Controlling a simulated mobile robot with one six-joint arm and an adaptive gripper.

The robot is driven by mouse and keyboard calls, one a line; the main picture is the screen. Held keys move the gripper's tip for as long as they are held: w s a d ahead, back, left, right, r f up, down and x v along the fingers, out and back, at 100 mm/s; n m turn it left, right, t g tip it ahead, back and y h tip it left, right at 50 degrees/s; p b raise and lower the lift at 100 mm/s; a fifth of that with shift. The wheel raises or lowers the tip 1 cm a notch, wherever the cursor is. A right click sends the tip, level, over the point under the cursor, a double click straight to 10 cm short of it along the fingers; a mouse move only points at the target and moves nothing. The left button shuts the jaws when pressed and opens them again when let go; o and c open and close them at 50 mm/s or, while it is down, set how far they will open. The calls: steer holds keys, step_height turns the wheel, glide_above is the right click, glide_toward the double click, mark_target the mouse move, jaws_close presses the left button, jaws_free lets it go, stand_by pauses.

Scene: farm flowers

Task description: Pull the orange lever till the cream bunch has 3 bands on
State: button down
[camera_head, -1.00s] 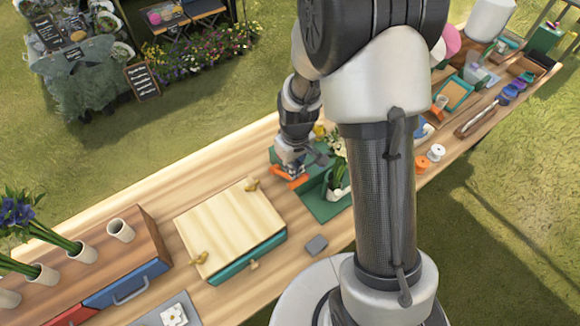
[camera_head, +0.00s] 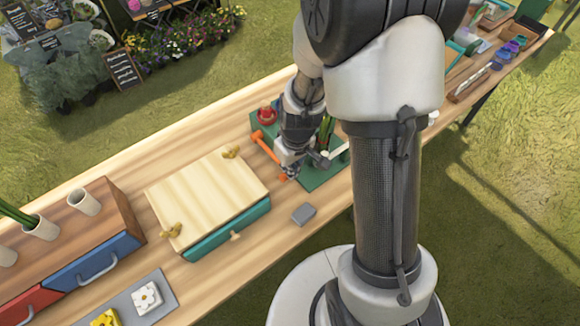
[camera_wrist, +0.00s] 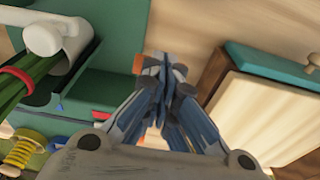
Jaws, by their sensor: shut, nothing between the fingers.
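The orange lever (camera_head: 264,146) slants down along the left side of the green banding stand (camera_head: 322,180). My gripper (camera_head: 289,172) is shut and empty, beside the lever's lower end; I cannot tell if it touches it. In the wrist view a small orange piece (camera_wrist: 137,64) shows just left of my fingertips (camera_wrist: 164,66). A bunch of green stems (camera_wrist: 22,94) lies in a pale holder (camera_wrist: 76,38) with one red band (camera_wrist: 18,78) visible around it. The stems also show in the head view (camera_head: 325,132), partly behind my arm. The flower heads are hidden.
A wooden box with a teal drawer (camera_head: 228,230) stands left of the stand. A small grey block (camera_head: 303,214) lies in front. A yellow spring (camera_wrist: 20,152) sits at the stand's far side. Cups and a blue drawer (camera_head: 98,262) are further left.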

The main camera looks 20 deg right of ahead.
steer(key=shift+s+f, duration=0.15)
steer(key=shift+f, duration=0.2)
steer(key=shift+r, duration=0.1)
steer(key=shift+r+p, duration=0.3)
steer(key=shift+r, duration=0.05)
steer(key=r+p, duration=0.2)
steer(key=r, duration=0.1)
steer(key=r+p, duration=0.1)
steer(key=shift+w+r, duration=0.2)
steer(key=shift+w, duration=0.05)
steer(key=s+d+r+p, duration=0.1)
steer(key=s+r+p, duration=0.1)
steer(key=s+r, duration=0.4)
steer(key=shift+d+r, duration=0.2)
steer(key=shift+d, duration=0.2)
